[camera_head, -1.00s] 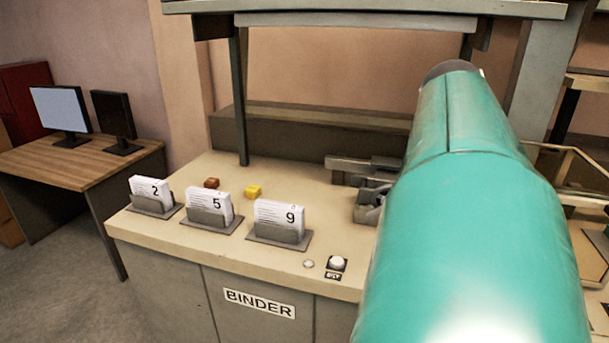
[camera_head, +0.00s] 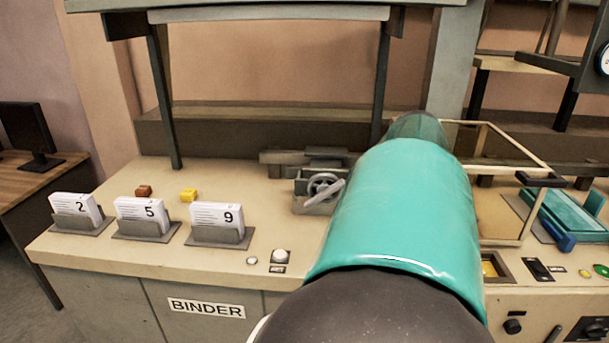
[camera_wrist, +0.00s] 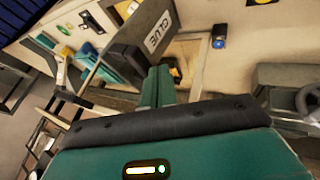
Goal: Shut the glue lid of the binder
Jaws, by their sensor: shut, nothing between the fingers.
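The binder (camera_head: 215,270) is a long beige-topped bench with a BINDER label on its front in the head view. In the wrist view, a dark grey panel (camera_wrist: 130,42) with a pale strip marked GLUE (camera_wrist: 157,32) stands beside a pale-framed opening (camera_wrist: 192,50). It looks raised, but its exact angle is hard to tell. My gripper (camera_wrist: 160,82) has its green fingers together and empty, close to the panel's lower edge. I cannot tell whether they touch it. My teal arm hides the gripper in the head view, and I cannot make out the GLUE panel there.
Numbered card holders (camera_head: 145,215) line the binder's left front. A handwheel clamp (camera_head: 322,187) sits left of my arm. A pale open frame (camera_head: 512,240) stands to its right, near a teal tray (camera_head: 572,212) and switches (camera_head: 538,268). An overhead shelf (camera_head: 270,14) spans the back.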

